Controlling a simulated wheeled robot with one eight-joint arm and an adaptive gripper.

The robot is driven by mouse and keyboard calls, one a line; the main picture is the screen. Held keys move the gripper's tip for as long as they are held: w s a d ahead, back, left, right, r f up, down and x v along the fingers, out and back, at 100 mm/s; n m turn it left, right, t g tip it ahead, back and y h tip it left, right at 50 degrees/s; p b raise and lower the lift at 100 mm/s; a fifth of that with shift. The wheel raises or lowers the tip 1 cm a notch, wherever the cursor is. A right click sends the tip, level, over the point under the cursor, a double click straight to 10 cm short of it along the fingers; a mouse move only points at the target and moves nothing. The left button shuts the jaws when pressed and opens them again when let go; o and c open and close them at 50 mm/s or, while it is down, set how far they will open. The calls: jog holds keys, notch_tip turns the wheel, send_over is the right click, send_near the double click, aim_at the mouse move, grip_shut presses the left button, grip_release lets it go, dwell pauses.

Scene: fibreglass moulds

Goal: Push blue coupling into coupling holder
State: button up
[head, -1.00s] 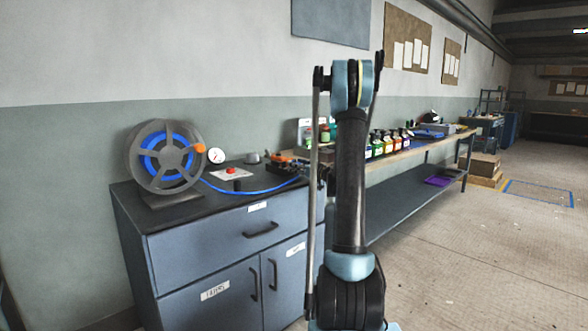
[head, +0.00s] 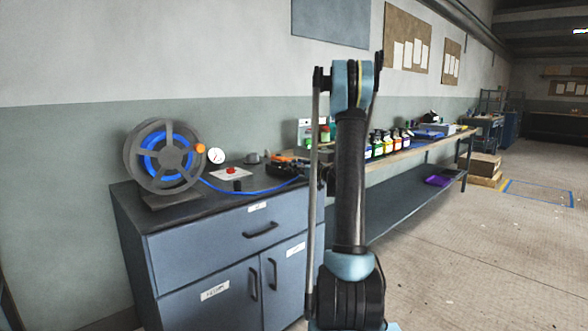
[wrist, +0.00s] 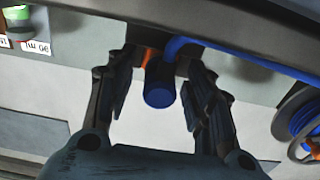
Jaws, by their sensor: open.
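The blue coupling (wrist: 159,92) shows in the wrist view as a short dark-blue cylinder, its round end facing the camera. My gripper (wrist: 161,66) is open, with one finger on each side of the coupling and visible gaps between. A dark block behind the coupling, beside an orange part (wrist: 149,57), may be the coupling holder; how far the coupling sits in it I cannot tell. In the head view my arm hides my gripper and the coupling.
The blue hose (head: 240,191) runs from the reel (head: 163,157) across the blue cabinet's dark top (head: 192,208). A red button box (head: 231,173), a gauge (head: 216,155) and a dark tray with orange items (head: 284,168) are also there. A bench (head: 410,150) with several bottles stands to the right.

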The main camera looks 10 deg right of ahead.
jog(key=shift+c, duration=0.3)
grip_shut()
jog(key=shift+s, duration=0.1)
jog(key=shift+v, duration=2.95)
